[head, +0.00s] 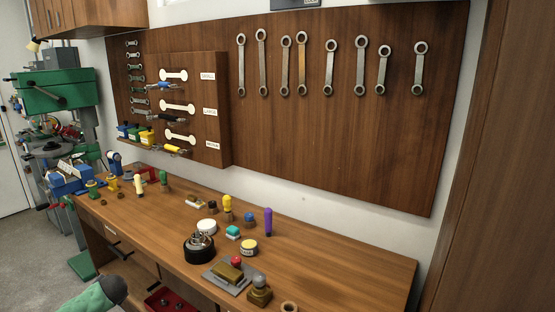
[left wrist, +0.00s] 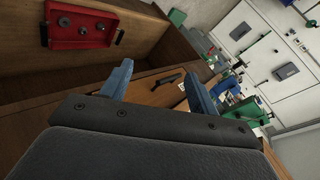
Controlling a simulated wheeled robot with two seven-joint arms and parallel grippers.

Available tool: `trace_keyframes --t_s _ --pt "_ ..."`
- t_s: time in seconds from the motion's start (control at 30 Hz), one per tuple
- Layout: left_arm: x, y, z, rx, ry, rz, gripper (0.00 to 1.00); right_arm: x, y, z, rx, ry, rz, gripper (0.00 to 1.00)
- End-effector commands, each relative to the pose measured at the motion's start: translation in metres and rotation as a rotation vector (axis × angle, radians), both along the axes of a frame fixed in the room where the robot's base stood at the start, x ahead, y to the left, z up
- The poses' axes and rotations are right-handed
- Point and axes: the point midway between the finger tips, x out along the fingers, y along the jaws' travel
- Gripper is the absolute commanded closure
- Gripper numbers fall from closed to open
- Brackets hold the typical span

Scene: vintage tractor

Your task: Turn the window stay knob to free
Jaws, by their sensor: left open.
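I cannot make out a window stay knob for certain in either view. On the bench in the head view, a grey plate (head: 228,278) carries a brass-coloured block (head: 229,272), with a red ball-shaped knob (head: 236,261) at its back edge; I cannot tell whether this is the stay. My left gripper (left wrist: 157,68) shows in the left wrist view, its two blue-grey fingers spread apart with nothing between them. It faces the wooden bench front and a dark handle (left wrist: 168,79). My right gripper is in neither view.
The wooden bench (head: 350,264) holds several small items, including a black round holder (head: 199,251) and a purple-handled tool (head: 268,222). Wrenches hang on the wooden wall board (head: 390,150). A red tray (left wrist: 80,27) lies in an open compartment.

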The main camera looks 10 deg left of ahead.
Motion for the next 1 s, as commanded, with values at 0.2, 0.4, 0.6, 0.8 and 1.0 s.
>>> trace_keyframes --t_s 0.2,0.4,0.6,0.8,1.0 --pt "-0.082 -0.027 -0.097 0.038 0.224 -0.136 0.4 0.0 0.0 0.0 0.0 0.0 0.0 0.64" --pt "-0.157 -0.05 -0.163 0.058 0.397 -0.251 0.4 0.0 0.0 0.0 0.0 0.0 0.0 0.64" --pt "-0.213 -0.065 -0.201 0.064 0.513 -0.332 0.4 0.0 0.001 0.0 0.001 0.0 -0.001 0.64" --pt "-0.262 -0.077 -0.229 0.064 0.604 -0.398 0.4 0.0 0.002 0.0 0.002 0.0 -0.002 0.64" --pt "-0.275 -0.11 -0.253 -0.002 0.593 -0.386 0.4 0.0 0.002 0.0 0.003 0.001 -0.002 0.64"
